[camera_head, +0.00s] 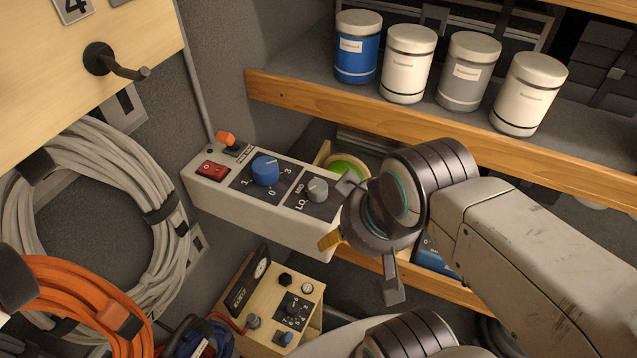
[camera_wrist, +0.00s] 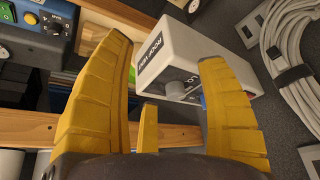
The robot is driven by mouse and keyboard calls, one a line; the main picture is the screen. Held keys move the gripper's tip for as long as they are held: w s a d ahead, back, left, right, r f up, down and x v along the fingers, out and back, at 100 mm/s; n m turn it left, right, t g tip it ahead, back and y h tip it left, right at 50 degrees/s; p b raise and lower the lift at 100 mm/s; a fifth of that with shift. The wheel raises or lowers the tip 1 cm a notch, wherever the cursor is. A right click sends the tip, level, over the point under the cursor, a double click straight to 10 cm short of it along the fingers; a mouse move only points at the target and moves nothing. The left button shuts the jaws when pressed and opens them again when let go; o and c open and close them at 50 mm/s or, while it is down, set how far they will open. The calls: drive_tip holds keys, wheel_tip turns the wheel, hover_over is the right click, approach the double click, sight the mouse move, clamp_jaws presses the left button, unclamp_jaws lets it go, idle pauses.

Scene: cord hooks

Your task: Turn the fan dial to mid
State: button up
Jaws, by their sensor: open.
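The fan dial (camera_head: 317,190) is a small grey knob on the right part of a cream control box (camera_head: 215,208), with LO and MID marks beside it. In the wrist view the fingers (camera_wrist: 165,52) are spread apart.
A blue dial (camera_head: 265,171), a red switch (camera_head: 212,169) and an orange toggle (camera_head: 226,140) share the box. A wooden shelf edge (camera_head: 400,122) with several jars runs above right. Grey cable coils (camera_head: 95,215) hang at left. A second control box (camera_head: 255,300) stands below.

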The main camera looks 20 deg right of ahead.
drive_tip(key=w+n+b, duration=0.1)
drive_tip(key=w, duration=0.1)
drive_tip(key=w+r+n+g+b, duration=0.1)
drive_tip(key=w, duration=0.2)
drive_tip(key=w+r+g+b, duration=0.1)
drive_tip(key=w+b, duration=0.1)
drive_tip(key=shift+w+a+n, duration=0.1)
drive_tip(key=shift+w+n, duration=0.2)
drive_tip(key=shift+n, duration=0.1)
drive_tip(key=shift+c, duration=0.3)
drive_tip(key=n+g+b, duration=0.2)
drive_tip(key=b, duration=0.1)
hover_over(317, 185)
drive_tip(key=s, duration=0.1)
drive_tip(key=shift+s+f, duration=0.2)
drive_tip(key=shift+w+f+n+g+b, duration=0.1)
drive_tip(key=shift+w+n+g+b, duration=0.25)
drive_tip(key=shift+w, duration=0.25)
drive_tip(key=shift+w+f, duration=0.2)
drive_tip(key=shift+f, duration=0.1)
drive_tip(key=shift+f+b, duration=0.65)
drive_tip(key=shift+f, duration=2.75)
drive_tip(key=c, duration=1.2)
